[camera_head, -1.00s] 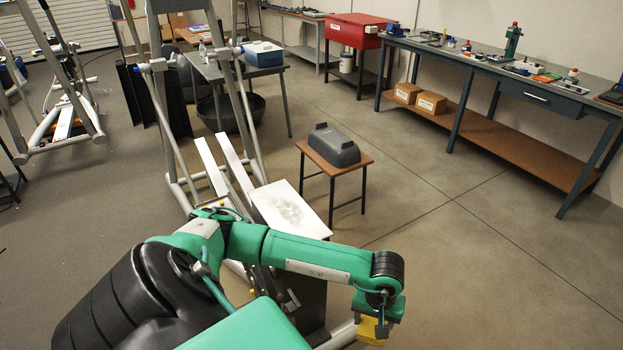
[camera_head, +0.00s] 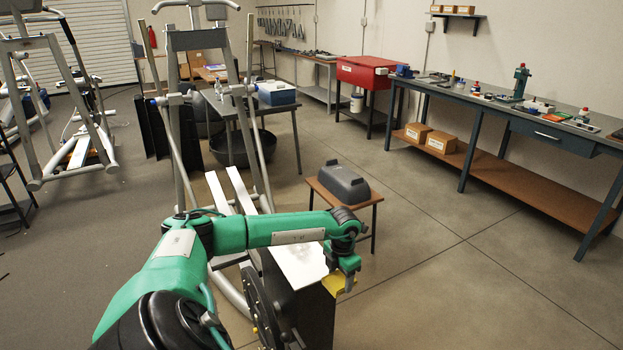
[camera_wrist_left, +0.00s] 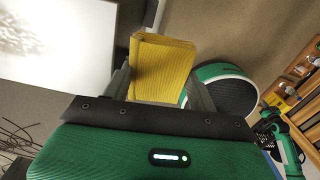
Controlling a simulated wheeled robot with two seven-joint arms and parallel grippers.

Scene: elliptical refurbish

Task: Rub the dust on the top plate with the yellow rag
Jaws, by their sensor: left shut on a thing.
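The white top plate (camera_head: 290,262) lies flat on its stand at the bottom centre of the head view, partly hidden behind my left arm. In the left wrist view the plate (camera_wrist_left: 85,65) fills the upper left, with a grey speckled dust patch (camera_wrist_left: 30,30) on it. My left gripper (camera_head: 346,268) is shut on the yellow rag (camera_head: 338,284), beside the plate's right edge. In the left wrist view the folded rag (camera_wrist_left: 162,68) sits between the fingers, to the right of the plate and apart from it in the picture. My right gripper does not show in the head view.
A small table (camera_head: 316,190) with a dark grey cover (camera_head: 345,184) stands just behind the plate. White rails (camera_head: 240,190) and grey frame posts rise at the plate's far left. A long workbench (camera_head: 470,97) runs along the right wall. The floor (camera_head: 450,290) at right is open.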

